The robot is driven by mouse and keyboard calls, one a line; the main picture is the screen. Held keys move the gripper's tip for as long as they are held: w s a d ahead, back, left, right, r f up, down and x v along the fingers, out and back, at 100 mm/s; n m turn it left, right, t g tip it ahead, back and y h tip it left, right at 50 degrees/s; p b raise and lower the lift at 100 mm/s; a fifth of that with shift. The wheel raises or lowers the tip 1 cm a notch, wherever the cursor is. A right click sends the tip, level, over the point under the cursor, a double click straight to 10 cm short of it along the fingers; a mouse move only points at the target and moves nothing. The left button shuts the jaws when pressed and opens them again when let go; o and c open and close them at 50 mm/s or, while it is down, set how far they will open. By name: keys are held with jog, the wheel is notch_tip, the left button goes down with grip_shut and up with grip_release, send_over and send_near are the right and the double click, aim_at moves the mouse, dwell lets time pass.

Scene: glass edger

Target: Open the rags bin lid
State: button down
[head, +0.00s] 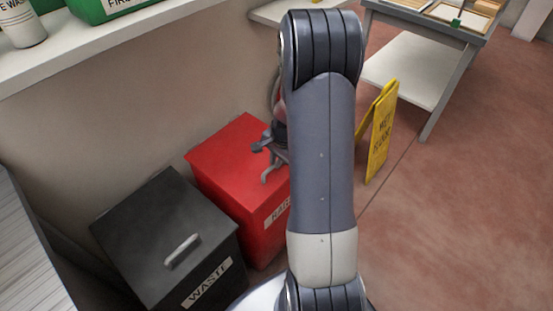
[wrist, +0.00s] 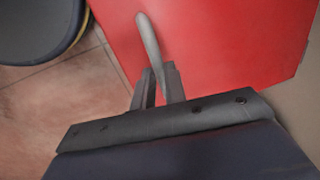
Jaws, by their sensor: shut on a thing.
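The red rags bin (head: 226,160) stands against the wall in the head view, with its lid down. Its front label is partly hidden behind my arm. In the wrist view the red lid (wrist: 235,50) fills much of the upper picture, with a grey bar handle (wrist: 147,38) on it. My gripper (wrist: 159,80) is shut on the near end of the handle. In the head view my gripper (head: 266,160) is over the lid, partly hidden by my arm.
A black waste bin (head: 140,225) with a grey handle stands left of the red bin. A yellow wet floor sign (head: 380,135) and a grey table (head: 405,70) stand to the right. A white shelf (head: 120,45) runs along the wall above. The floor at right is clear.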

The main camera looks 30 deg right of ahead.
jog(key=shift+r, duration=0.1)
dwell(0.3)
jog(key=shift+w+r+p, duration=0.2)
jog(key=shift+r+p, duration=0.6)
jog(key=shift+p, duration=0.4)
jog(key=w+a+r+g+p, duration=0.1)
jog(key=w+a+r+p, duration=0.1)
jog(key=w+r+p, duration=0.3)
jog(key=w+a+r+g+h+p, duration=0.1)
jog(key=w+a+r+p, duration=0.1)
jog(key=w+r+p, duration=0.3)
jog(key=shift+w+r+g+p, duration=0.15)
jog(key=shift+r+g+p, duration=0.45)
jog(key=shift+r, duration=1.75)
jog(key=shift+a, duration=0.1)
